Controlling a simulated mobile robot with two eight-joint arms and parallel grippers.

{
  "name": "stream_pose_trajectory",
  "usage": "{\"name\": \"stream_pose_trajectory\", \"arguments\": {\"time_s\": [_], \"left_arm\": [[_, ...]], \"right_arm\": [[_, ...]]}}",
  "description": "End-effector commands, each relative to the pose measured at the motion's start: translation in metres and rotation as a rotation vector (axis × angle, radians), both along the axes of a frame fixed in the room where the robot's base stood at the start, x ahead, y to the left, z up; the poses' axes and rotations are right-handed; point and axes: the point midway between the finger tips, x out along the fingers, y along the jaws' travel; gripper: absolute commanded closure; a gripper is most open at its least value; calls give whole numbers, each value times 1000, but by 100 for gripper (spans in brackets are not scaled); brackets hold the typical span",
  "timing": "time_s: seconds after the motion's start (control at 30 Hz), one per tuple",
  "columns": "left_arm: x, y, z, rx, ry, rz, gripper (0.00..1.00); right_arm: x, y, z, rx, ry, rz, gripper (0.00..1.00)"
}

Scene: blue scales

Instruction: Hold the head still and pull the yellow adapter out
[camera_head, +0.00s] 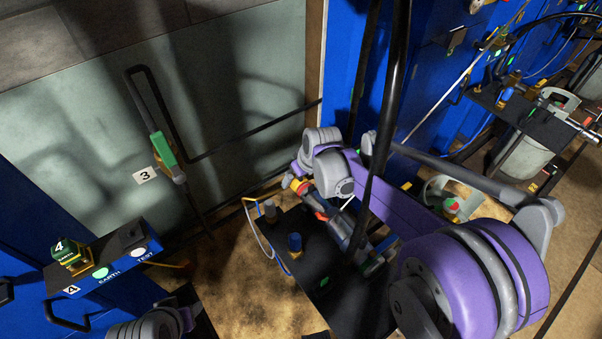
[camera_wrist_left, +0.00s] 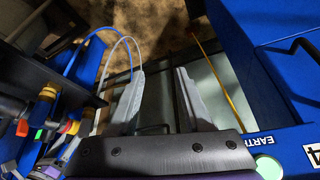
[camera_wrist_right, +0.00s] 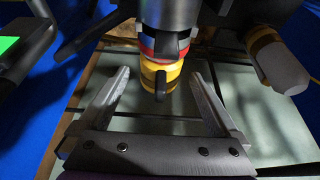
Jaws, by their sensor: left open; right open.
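The yellow adapter (camera_wrist_right: 148,80) sits at the end of the dark cylindrical head (camera_wrist_right: 168,12), with a red and blue collar (camera_wrist_right: 148,45) between them. My right gripper (camera_wrist_right: 160,76) is open, its fingers on either side of the adapter and apart from it. In the head view the adapter (camera_head: 297,185) shows small at the end of the tool, beside my right arm, which partly hides the area. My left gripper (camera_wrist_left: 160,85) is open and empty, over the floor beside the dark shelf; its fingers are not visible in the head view.
The dark shelf (camera_head: 275,235) carries the tool and a blue-capped post (camera_head: 294,243). A white cable (camera_wrist_left: 112,45) and blue cable (camera_wrist_left: 82,52) loop near my left fingers. A blue EARTH/TEST box (camera_head: 120,268) stands at the left. A black vertical cable (camera_head: 387,110) crosses the middle.

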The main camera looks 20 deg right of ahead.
Motion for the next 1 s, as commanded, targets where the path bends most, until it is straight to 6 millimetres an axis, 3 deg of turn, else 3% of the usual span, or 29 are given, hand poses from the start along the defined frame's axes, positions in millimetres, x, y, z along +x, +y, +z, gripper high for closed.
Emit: {"name": "stream_pose_trajectory", "arguments": {"time_s": [0.2,0.23,0.77,0.87,1.0], "left_arm": [[0,0,0,0,0,0,50],[0,0,0,0,0,0,50],[0,0,0,0,0,0,50],[2,-2,1,-7,0,1,50],[19,-23,13,-73,7,14,50]], "right_arm": [[0,0,0,0,0,0,3],[0,0,0,0,0,0,6],[0,0,0,0,0,0,100],[0,0,0,0,0,0,100],[0,0,0,0,0,0,100]]}}
